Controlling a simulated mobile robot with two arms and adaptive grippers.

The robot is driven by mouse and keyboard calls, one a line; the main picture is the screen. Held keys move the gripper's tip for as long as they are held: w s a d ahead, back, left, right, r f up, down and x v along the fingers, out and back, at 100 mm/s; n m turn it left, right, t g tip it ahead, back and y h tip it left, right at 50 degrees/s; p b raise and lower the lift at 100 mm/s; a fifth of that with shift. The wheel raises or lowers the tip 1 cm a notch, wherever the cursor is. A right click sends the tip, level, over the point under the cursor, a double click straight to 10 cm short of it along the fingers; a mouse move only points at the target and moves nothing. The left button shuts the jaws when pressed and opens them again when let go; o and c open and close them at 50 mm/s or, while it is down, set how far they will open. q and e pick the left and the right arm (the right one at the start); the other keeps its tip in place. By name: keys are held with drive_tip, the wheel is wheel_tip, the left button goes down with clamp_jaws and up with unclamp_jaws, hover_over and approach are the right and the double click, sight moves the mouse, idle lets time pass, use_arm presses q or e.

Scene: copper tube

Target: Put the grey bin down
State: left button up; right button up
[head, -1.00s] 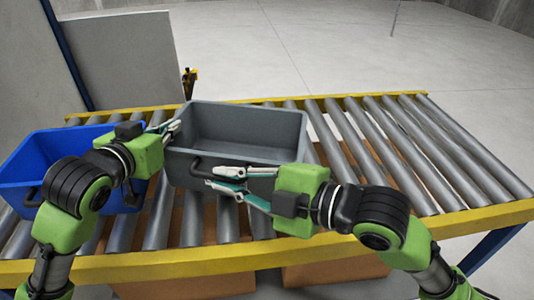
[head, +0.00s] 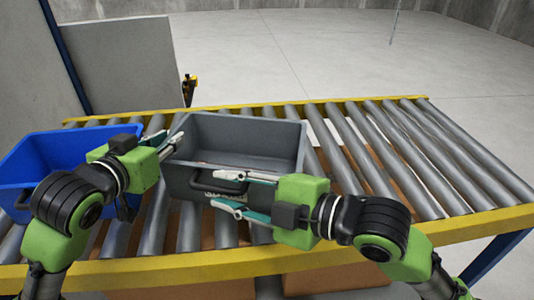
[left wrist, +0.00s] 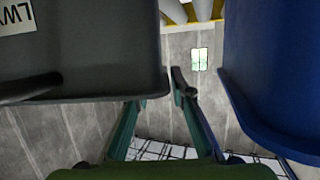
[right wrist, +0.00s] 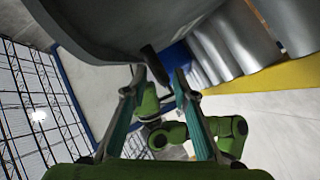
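The grey bin (head: 280,146) stands upright and empty over the rollers, apparently resting on them. Its black front handle (head: 222,186) faces me. My right gripper (head: 235,190) is open, with its fingers apart around the handle. In the right wrist view the handle (right wrist: 153,66) shows between the spread fingertips (right wrist: 158,78), with gaps beside it. My left gripper (head: 170,143) is at the bin's left side. The grey bin's underside contact is hidden.
The blue bin (head: 50,150) stands close to the left on the same roller conveyor (head: 400,165), which has yellow side rails (head: 470,220). The rollers right of the grey bin are free. Brown boxes (head: 330,278) lie below the conveyor.

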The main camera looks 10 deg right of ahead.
drive_tip(key=shift+s+r, duration=0.1)
use_arm(q)
drive_tip(key=v, duration=0.6)
use_arm(e)
wheel_tip(320, 180, up, 10)
use_arm(q)
drive_tip(key=shift+s, duration=0.1)
idle(0.4)
